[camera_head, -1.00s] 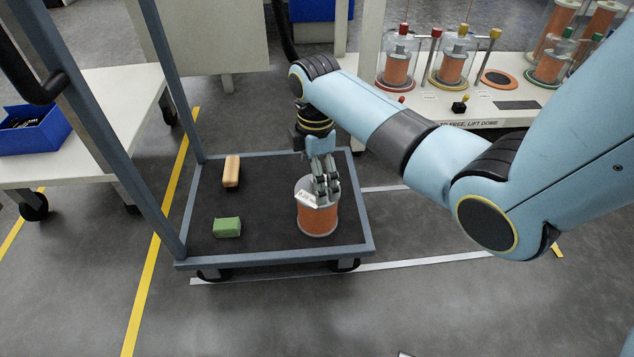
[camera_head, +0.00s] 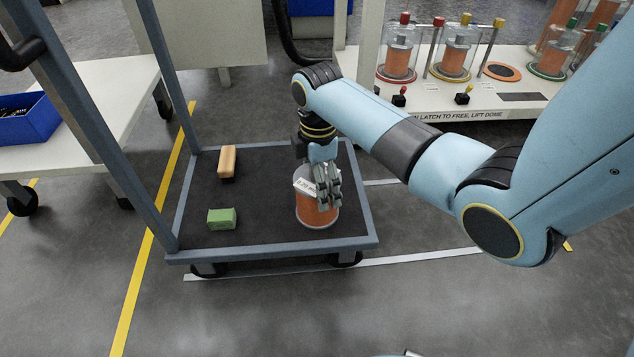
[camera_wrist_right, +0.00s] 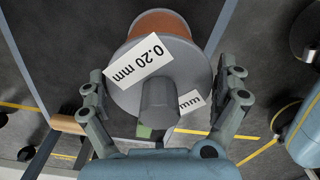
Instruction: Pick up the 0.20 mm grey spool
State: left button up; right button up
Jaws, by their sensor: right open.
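The grey spool (camera_head: 318,209), wound with orange-brown wire, stands on the dark deck of the cart (camera_head: 371,241). In the right wrist view the spool (camera_wrist_right: 197,65) shows its grey flange, a grey hub post and a white label reading "0.20 mm". My right gripper (camera_head: 328,196) is over the near right side of the spool in the head view. In the right wrist view its open fingers (camera_wrist_right: 167,98) stand on either side of the flange and hub, with nothing clearly gripped. My left gripper is out of view.
A wooden-handled brush (camera_head: 227,161) and a green block (camera_head: 222,218) lie on the cart deck. The cart's upright posts rise at the left. A bench (camera_head: 470,112) with several domed spools stands behind. A blue bin (camera_head: 28,118) sits on a white table at left.

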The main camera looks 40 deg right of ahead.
jog(key=shift+c, duration=0.4)
jog(key=c, duration=1.1)
jog(key=shift+w, duration=0.1)
jog(key=shift+c, duration=0.8)
jog(key=shift+r, duration=0.25)
